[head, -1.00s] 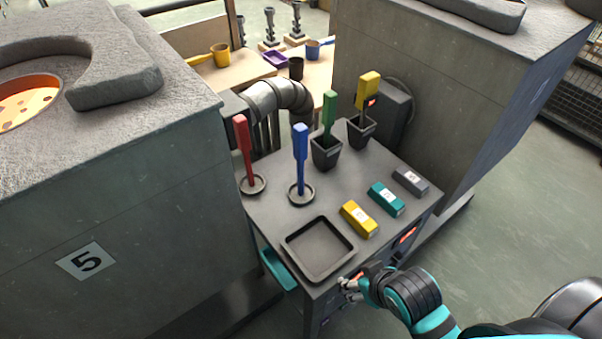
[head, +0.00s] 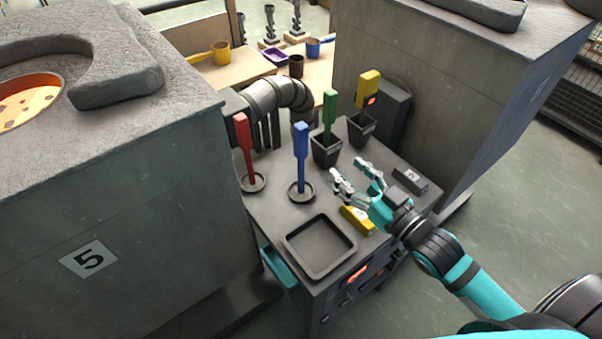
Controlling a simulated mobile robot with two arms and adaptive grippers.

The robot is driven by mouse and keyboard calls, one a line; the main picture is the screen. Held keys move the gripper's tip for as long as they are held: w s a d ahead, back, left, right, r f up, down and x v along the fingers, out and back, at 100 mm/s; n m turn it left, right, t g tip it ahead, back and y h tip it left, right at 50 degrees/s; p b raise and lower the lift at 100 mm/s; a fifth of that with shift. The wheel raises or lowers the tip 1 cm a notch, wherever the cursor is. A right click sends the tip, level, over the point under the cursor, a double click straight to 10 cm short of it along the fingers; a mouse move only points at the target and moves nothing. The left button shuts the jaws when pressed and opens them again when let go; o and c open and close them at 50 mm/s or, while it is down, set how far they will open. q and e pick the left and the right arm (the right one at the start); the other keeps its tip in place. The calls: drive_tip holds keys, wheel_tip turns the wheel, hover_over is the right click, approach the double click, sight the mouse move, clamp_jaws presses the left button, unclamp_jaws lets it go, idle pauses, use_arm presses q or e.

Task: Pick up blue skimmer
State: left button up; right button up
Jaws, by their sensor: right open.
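The blue skimmer (head: 300,150) stands upright, its handle up, in a small round dark dish (head: 301,196) on the grey cart top. My right gripper (head: 346,172) is open and empty, above the cart to the right of the skimmer. Its fingers point up and left toward the handle and stay apart from it. My left gripper is not in view.
A red-handled tool (head: 243,142) stands in a dish on the left. Green (head: 329,112) and yellow (head: 367,88) tools stand in dark pots behind. A yellow block (head: 356,219), a grey block (head: 410,178) and an empty black tray (head: 319,247) are nearby. Large grey furnaces flank the cart.

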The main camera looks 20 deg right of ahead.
sight(305, 140)
drive_tip(key=p+x, duration=0.2)
drive_tip(key=x, duration=0.8)
drive_tip(key=shift+w+a, duration=0.1)
drive_tip(key=shift+w, duration=0.15)
drive_tip(key=w, duration=0.1)
drive_tip(key=w+a+p, duration=0.1)
drive_tip(key=w+a+f+p, duration=0.1)
drive_tip(key=w, duration=0.1)
drive_tip(key=shift+a, duration=0.15)
drive_tip(key=shift+w+a+f, duration=0.1)
drive_tip(key=shift+w+a, duration=0.1)
drive_tip(key=shift+w, duration=0.25)
drive_tip(key=shift+s+d, duration=0.1)
drive_tip(key=shift+c, duration=1.1)
clamp_jaws()
